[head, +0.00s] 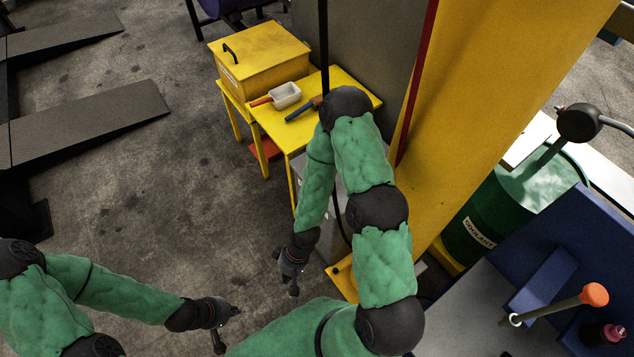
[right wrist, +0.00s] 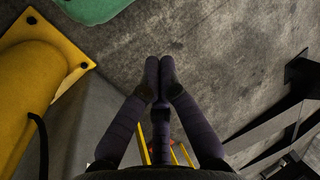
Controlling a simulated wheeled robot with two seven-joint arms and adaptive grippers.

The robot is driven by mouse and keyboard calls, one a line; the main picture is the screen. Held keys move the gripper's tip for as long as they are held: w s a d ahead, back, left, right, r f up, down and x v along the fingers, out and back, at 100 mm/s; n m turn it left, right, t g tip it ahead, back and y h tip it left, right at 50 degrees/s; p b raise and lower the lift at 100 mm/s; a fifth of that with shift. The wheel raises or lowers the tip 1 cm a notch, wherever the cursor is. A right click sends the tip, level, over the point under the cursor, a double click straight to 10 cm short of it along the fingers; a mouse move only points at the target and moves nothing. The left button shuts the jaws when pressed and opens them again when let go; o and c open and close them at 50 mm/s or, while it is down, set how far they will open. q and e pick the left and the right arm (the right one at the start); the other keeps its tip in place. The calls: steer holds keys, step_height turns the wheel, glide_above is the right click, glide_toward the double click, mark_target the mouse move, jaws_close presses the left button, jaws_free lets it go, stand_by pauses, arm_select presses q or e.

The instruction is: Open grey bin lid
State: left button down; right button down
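A grey box-like surface, which appears to be the grey bin (head: 324,242), stands against the foot of the yellow column. My right arm hides most of it, and I cannot make out its lid. In the right wrist view a plain grey face (right wrist: 98,108), likely the same bin, lies left of the fingers. My right gripper (head: 288,272) hangs in front of the bin, apart from it. Its fingertips meet in the right wrist view (right wrist: 159,66), with nothing between them. My left gripper (head: 222,328) is over the floor at lower left, empty; its finger gap is unclear.
A yellow table (head: 348,88) holds a white scoop (head: 286,95) and a blue-handled tool (head: 303,109). A yellow box (head: 258,58) sits beside it. The yellow column (head: 490,70) and green drum (head: 480,222) stand right. Floor at left is clear up to the dark ramps (head: 90,121).

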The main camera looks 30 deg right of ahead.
steer(key=w+d+r+n+h+p, duration=0.1)
steer(key=w+d+r+n+h, duration=0.3)
steer(key=w+d+n, duration=0.25)
steer(key=w+d+r+n+t+h+p, duration=0.1)
steer(key=w+d+r+n+h, duration=0.25)
steer(key=w+d+n, duration=0.35)
steer(key=w+d+r+n+h+p, duration=0.1)
steer(key=w+d+r+n+h, duration=0.2)
steer(key=w+d+n+h, duration=0.4)
steer(key=d+f+b, duration=0.1)
steer(key=f, duration=0.1)
steer(key=w+d+f+m+y+b, duration=0.1)
steer(key=d+f, duration=0.1)
steer(key=f, duration=0.1)
steer(key=d+f+m+y+b, duration=0.1)
steer(key=f, duration=0.1)
steer(key=shift+w+d+f+m, duration=0.2)
steer(key=shift+w+d+m, duration=0.05)
steer(key=shift+w+d, duration=0.1)
steer(key=shift+r, duration=0.2)
